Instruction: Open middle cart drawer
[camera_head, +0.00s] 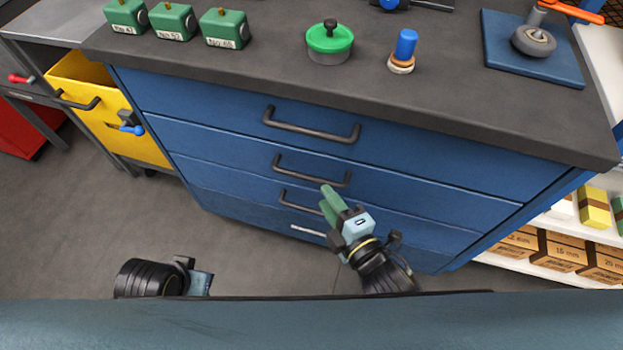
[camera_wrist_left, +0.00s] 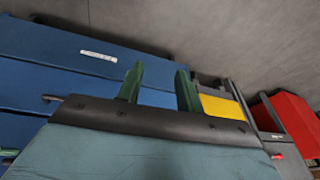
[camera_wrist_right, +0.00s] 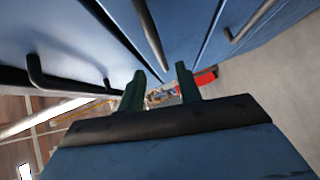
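The blue drawer cart (camera_head: 420,165) stands in front of me, its visible drawer fronts looking flush. Dark bar handles sit one below another: the top handle (camera_head: 312,127), the middle handle (camera_head: 312,172) and a lower handle (camera_head: 298,203) partly hidden by my right gripper. My right gripper (camera_head: 328,200) has its green fingers apart, close to the front below the middle handle's right end. In the right wrist view a handle (camera_wrist_right: 150,35) lies ahead, roughly in line with the finger gap; contact cannot be told. My left gripper (camera_wrist_left: 158,85) is open and empty, low at the left.
The cart's dark top (camera_head: 270,60) carries several green blocks (camera_head: 173,22), a green-lidded pot (camera_head: 330,42) and a blue plate (camera_head: 530,50). A yellow bin (camera_head: 100,120) stands left, a shelf with cartons (camera_head: 560,250) right. Floor before the cart is clear.

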